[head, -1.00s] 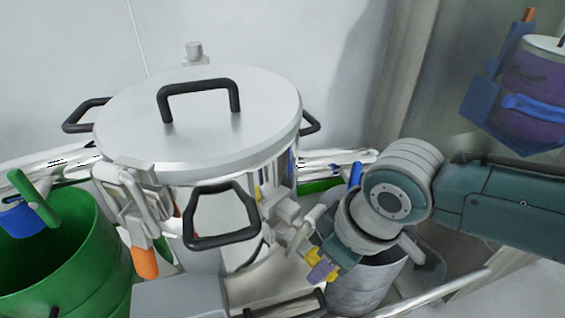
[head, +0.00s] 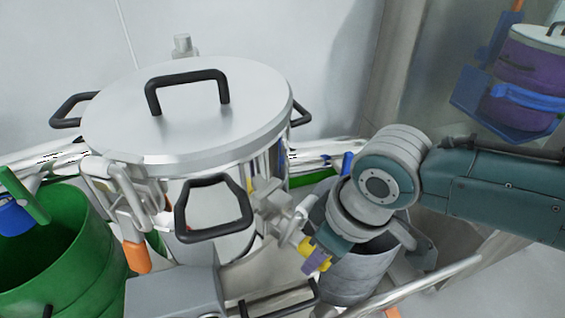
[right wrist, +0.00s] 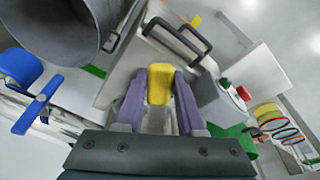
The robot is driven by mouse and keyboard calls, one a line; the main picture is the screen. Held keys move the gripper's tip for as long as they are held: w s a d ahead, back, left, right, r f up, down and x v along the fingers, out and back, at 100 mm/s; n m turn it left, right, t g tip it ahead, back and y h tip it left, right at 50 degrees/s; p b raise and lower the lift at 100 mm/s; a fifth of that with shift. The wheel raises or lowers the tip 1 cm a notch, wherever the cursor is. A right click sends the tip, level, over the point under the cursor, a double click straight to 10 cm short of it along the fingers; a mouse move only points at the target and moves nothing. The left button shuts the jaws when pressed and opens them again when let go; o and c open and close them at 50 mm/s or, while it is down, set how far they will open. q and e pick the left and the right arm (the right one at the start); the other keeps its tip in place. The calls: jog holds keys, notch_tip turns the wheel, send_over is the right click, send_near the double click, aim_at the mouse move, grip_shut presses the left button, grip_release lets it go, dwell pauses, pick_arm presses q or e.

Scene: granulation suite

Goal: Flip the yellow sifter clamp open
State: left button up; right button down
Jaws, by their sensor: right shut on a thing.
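The sifter (head: 190,120) stands left of centre in the head view, a metal drum with a flat lid. The yellow clamp handle (head: 306,245) is low on its right side, below a light grey clamp body (head: 272,200). My right gripper (head: 317,261) is shut on this handle. In the right wrist view the yellow handle (right wrist: 160,82) sits between the two purple fingers (right wrist: 158,100), its end showing beyond them. The handle points down and outward from the sifter. In the head view my wrist and fingers hide part of it. My left gripper is not in view.
A green bin (head: 60,260) stands at the left, near an orange clamp handle (head: 137,257). A grey bucket (head: 360,270) is just behind my right wrist. A black loop handle (head: 213,208) juts from the sifter's front. A grey box with a red button (right wrist: 220,102) shows in the wrist view.

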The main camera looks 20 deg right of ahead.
jog(key=shift+w+a+r, duration=0.5)
jog(key=shift+w+r, duration=0.05)
jog(key=c, duration=0.9)
grip_release()
jog(key=shift+o, duration=0.8)
jog(key=shift+w+a, duration=0.25)
jog(key=shift+w, duration=0.1)
jog(key=shift+o, duration=1.1)
jog(key=shift+s+d, duration=0.1)
jog(key=shift+d, duration=0.05)
jog(key=shift+s+f, duration=0.1)
jog(key=shift+f, duration=0.05)
jog(key=p+v, duration=0.4)
jog(key=v, duration=0.5)
jog(key=shift+d, duration=0.2)
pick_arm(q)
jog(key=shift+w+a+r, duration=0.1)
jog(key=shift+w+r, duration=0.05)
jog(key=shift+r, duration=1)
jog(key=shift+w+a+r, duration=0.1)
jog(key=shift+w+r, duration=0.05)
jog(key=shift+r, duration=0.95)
pick_arm(e)
jog(key=shift+s+r, duration=0.2)
jog(key=shift+r, duration=0.25)
